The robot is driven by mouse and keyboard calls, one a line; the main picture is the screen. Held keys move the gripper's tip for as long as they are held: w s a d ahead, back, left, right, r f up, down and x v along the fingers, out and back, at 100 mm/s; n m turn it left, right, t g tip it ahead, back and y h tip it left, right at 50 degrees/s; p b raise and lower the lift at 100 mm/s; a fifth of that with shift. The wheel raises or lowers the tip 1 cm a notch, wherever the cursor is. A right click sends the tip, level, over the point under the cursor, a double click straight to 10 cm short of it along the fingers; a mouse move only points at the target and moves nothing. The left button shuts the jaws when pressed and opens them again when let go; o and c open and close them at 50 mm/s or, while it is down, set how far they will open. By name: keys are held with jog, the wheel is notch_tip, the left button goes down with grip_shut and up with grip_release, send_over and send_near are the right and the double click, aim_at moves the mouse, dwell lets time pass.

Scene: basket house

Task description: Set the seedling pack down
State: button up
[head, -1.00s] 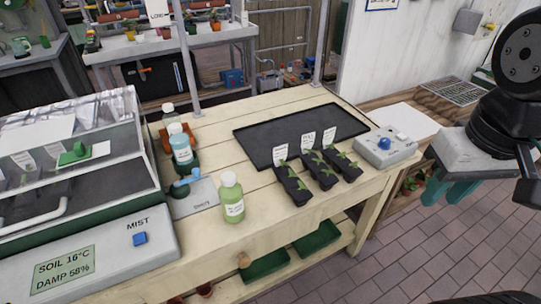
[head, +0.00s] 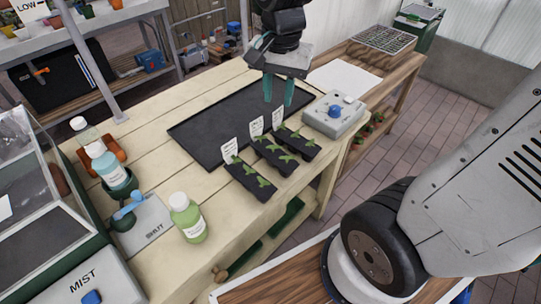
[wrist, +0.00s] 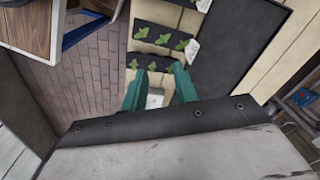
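Three black seedling packs stand side by side on the bench: a left one (head: 250,179), a middle one (head: 272,154) and a right one (head: 297,142). Each holds small green seedlings and has a white label at its far end. My gripper (head: 278,102), with two teal fingers, is open and empty above the bench, beyond the right pack. In the wrist view, my gripper (wrist: 159,71) points toward the nearest pack (wrist: 151,63), which the fingers partly hide. A black tray (head: 208,133) lies flat and empty behind the packs.
A grey box with a blue knob (head: 333,115) stands right of the packs. A green bottle (head: 187,218), a blue-white bottle (head: 109,166) and a propagator (head: 40,220) stand to the left. Bare planks (head: 160,165) lie between. A white sheet (head: 343,77) lies at the back right.

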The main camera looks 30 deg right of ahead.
aim_at(257, 140)
jog(key=w+f+m, duration=0.2)
jog(key=w+a+f+m, duration=0.1)
jog(key=w+f, duration=0.2)
jog(key=w+f+m, duration=0.2)
jog(key=w, duration=0.1)
jog(key=shift+w+a+f+m+g, duration=0.1)
jog(key=shift+a+f+m+g, duration=0.2)
jog(key=shift+a+f, duration=0.05)
notch_tip(257, 140, down, 8)
jog(key=shift+r, duration=0.1)
grip_shut()
dwell(0.9)
